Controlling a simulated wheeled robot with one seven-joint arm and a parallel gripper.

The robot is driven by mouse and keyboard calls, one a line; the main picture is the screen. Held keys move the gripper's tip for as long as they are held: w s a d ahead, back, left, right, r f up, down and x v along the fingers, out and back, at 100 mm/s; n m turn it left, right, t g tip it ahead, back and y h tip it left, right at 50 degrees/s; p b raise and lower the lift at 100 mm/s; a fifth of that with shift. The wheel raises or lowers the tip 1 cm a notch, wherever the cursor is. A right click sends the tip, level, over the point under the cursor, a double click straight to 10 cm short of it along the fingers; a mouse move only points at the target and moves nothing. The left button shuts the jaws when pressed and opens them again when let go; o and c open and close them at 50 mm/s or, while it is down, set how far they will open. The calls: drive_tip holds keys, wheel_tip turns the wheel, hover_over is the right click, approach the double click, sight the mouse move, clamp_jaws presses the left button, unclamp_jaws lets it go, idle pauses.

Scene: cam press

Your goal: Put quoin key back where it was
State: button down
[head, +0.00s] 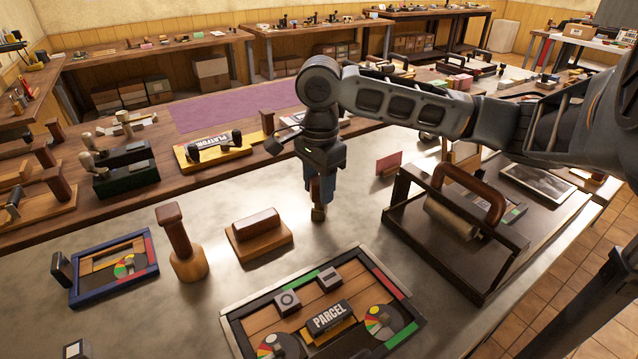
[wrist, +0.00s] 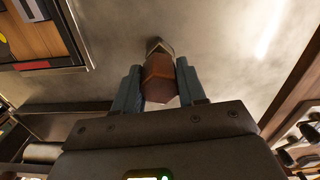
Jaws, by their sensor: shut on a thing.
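My gripper (head: 320,190) points down over the pale metal table top (head: 345,235), between the wooden block and the roller press. It is shut on the quoin key (head: 318,213), whose lower end shows below the blue fingers. In the wrist view the key (wrist: 159,70) is a reddish-brown handle with a dark, metallic tip, between the two fingers (wrist: 158,82). The tip is close to the table surface; I cannot tell whether it touches. The upper part of the key is hidden by my gripper.
In front lies a framed forme (head: 230,320) with a PARCEL block (head: 330,316). To the left are a wooden block (head: 258,235), a wooden mallet (head: 182,245) and a small blue-framed forme (head: 88,298). The roller press (head: 455,285) stands right. Bare metal surrounds my gripper.

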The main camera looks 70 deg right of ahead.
drive_tip(key=c, duration=0.6)
unclamp_jaws()
drive_tip(key=shift+c, duration=0.2)
wheel_tip(320, 180, up, 12)
drive_tip(key=shift+r, duration=0.15)
